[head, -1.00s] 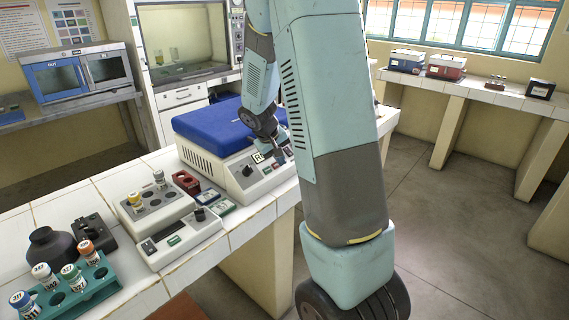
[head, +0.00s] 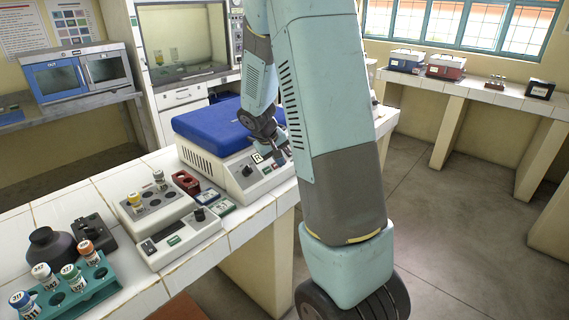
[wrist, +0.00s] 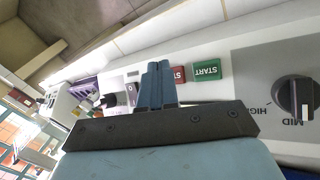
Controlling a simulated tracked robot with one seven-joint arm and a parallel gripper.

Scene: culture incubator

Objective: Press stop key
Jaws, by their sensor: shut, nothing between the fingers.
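The red key (wrist: 179,75), showing the letters "ST", sits on the light front panel of a machine with a blue lid (head: 212,122). A green START key (wrist: 207,71) is right beside it in the wrist view. My gripper (wrist: 158,68) is shut and empty, its two blue-grey fingers together. The fingertips overlap the left edge of the red key in the wrist view and hide part of it. I cannot tell whether they touch the key or the panel. In the head view my gripper (head: 284,155) is over the right end of the machine's front panel.
A dark dial (wrist: 296,97) marked MID and HIGH is on the same panel. On the bench to the left stand a tube block machine (head: 157,212), a red tube holder (head: 186,182) and a teal rack (head: 100,283) with vials. The floor at right is clear.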

